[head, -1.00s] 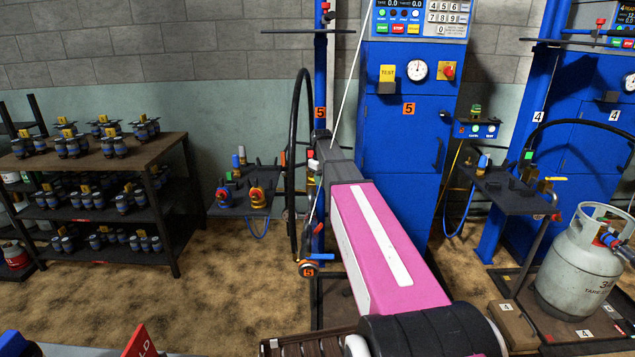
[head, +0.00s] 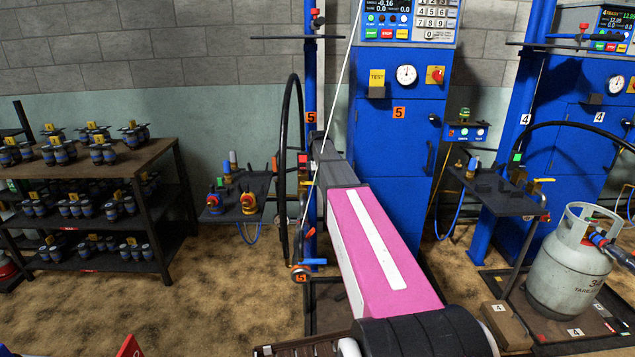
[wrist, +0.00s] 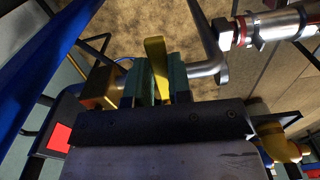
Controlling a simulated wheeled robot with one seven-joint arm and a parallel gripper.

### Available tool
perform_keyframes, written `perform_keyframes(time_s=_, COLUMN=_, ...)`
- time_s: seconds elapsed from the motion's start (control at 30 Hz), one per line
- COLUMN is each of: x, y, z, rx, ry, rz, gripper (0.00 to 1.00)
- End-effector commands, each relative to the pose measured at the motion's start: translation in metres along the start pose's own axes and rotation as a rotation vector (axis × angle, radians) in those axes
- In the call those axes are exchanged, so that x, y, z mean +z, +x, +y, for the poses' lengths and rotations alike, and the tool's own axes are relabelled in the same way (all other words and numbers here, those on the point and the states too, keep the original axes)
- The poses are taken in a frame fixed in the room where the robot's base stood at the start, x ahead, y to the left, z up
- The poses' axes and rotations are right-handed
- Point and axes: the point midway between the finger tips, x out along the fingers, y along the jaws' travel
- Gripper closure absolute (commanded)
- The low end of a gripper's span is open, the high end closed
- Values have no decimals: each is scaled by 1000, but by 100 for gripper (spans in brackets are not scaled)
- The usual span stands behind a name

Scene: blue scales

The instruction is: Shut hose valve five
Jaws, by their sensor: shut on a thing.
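In the wrist view my gripper (wrist: 159,66) is shut, its two teal fingers on either side of a yellow lever (wrist: 154,47). A brass body (wrist: 98,88) and a bent grey metal pipe (wrist: 207,69) lie beside the lever. In the head view my pink and grey arm reaches to the blue post marked 5 (head: 311,117) and hides the gripper. A black hose (head: 285,170) hangs by that post, with an orange round end marked 5 (head: 300,274) and a blue lever (head: 314,262). I cannot tell which valve carries the yellow lever.
The blue scale cabinet marked 5 (head: 390,200) stands right of the post. A small shelf (head: 225,212) with red and yellow fittings is at its left. A dark rack (head: 150,170) stands farther left. A grey gas cylinder (head: 565,265) and shelf (head: 510,198) are at the right.

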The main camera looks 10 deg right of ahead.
Motion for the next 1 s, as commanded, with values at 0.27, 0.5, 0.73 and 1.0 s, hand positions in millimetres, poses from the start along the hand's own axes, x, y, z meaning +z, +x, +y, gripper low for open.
perform_keyframes(time_s=0.27, x=0, y=0, z=5, rx=1, ry=-63, rz=1, gripper=100)
perform_keyframes(time_s=0.5, x=0, y=0, z=5, rx=1, ry=-72, rz=1, gripper=100)
perform_keyframes(time_s=0.73, x=-1, y=0, z=5, rx=2, ry=-72, rz=1, gripper=72)
perform_keyframes(time_s=1.0, x=0, y=0, z=5, rx=1, ry=-70, rz=1, gripper=55)
